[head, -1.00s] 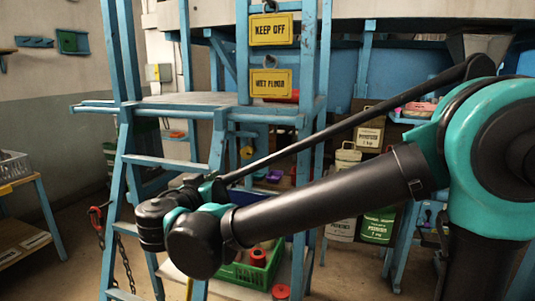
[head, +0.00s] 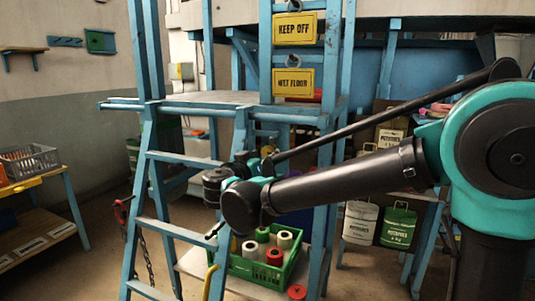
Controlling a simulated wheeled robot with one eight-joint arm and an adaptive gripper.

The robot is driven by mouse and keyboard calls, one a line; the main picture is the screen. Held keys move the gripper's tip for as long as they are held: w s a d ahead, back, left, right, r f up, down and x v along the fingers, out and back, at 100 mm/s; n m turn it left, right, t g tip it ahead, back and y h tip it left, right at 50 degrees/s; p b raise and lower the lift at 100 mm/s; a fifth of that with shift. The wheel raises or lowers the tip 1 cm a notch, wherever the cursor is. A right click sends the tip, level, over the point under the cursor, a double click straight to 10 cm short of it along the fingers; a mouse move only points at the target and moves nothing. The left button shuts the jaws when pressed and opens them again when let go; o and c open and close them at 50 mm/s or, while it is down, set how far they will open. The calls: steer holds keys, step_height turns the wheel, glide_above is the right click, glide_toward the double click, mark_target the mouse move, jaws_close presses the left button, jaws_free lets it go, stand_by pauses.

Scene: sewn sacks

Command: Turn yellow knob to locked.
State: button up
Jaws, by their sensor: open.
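My arm reaches in from the right of the head view, and its dark and teal joints (head: 240,203) are in front of the blue ladder stand.
The blue ladder stand (head: 182,160) bears yellow signs (head: 295,28). Beneath it is a green crate (head: 250,272) with red and white spools. A shelf with a grey basket (head: 30,160) stands at left. Potato sacks (head: 398,226) are behind the arm. Floor shows between shelf and ladder.

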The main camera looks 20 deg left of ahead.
mark_target(266, 153)
steer(key=shift+w+d, duration=0.15)
steer(key=shift+w, duration=1.45)
steer(key=c, duration=1.2)
